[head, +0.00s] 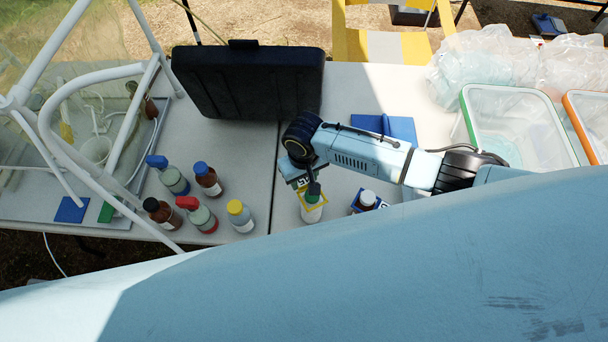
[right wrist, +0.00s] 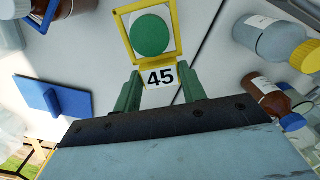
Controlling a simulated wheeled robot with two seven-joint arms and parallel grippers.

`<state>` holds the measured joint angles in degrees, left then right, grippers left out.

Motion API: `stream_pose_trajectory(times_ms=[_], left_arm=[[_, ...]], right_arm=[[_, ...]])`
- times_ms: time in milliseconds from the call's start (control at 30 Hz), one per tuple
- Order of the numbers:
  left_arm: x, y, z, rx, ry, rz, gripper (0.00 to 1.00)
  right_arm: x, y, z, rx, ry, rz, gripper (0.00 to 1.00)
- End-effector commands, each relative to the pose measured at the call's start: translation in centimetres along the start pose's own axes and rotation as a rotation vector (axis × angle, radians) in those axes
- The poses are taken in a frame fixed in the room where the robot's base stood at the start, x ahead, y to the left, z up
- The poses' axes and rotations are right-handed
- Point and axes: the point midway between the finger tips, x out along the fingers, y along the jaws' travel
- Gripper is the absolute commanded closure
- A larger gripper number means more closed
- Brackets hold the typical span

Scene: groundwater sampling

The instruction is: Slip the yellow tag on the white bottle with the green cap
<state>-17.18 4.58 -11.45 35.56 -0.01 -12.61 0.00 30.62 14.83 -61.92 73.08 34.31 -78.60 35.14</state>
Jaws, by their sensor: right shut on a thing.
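The white bottle (head: 311,215) with the green cap (head: 312,198) stands upright on the table, below my right gripper (head: 314,187). In the right wrist view my right gripper (right wrist: 164,90) is shut on the number plate of the yellow tag (right wrist: 127,40), marked 45. The tag's square frame surrounds the green cap (right wrist: 150,35) as seen from the wrist, with white bottle showing inside it. I cannot tell whether the frame is above the cap or down around it. My left gripper is not in view.
A brown bottle with a white cap (head: 367,198) and a blue tag stands just right. Several bottles, including a yellow-capped one (head: 240,216), stand left. A black case (head: 250,85) is behind; a clear green-rimmed bin (head: 510,88) is right. White tubing frame (head: 60,100) stands left.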

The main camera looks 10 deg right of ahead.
Motion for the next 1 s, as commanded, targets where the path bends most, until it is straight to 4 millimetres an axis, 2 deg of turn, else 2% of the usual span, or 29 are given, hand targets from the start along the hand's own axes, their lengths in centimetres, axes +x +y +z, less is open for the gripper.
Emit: stream_pose_trajectory(times_ms=[367, 400, 600, 867, 1000], left_arm=[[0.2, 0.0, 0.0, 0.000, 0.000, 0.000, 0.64], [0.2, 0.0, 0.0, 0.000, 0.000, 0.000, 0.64], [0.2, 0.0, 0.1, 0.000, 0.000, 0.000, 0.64], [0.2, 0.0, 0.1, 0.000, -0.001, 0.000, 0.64], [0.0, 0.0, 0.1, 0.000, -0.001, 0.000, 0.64]], right_arm=[[0.4, 0.0, 0.0, 0.000, -0.001, 0.000, 0.72], [0.4, 0.0, 0.0, 0.000, -0.001, 0.000, 0.58], [0.4, 0.0, 0.0, 0.000, -0.001, 0.000, 0.34], [0.3, 0.0, 0.0, 0.000, 0.000, 0.000, 0.34], [-0.7, 0.0, 0.0, -0.001, 0.000, -0.001, 0.34]])
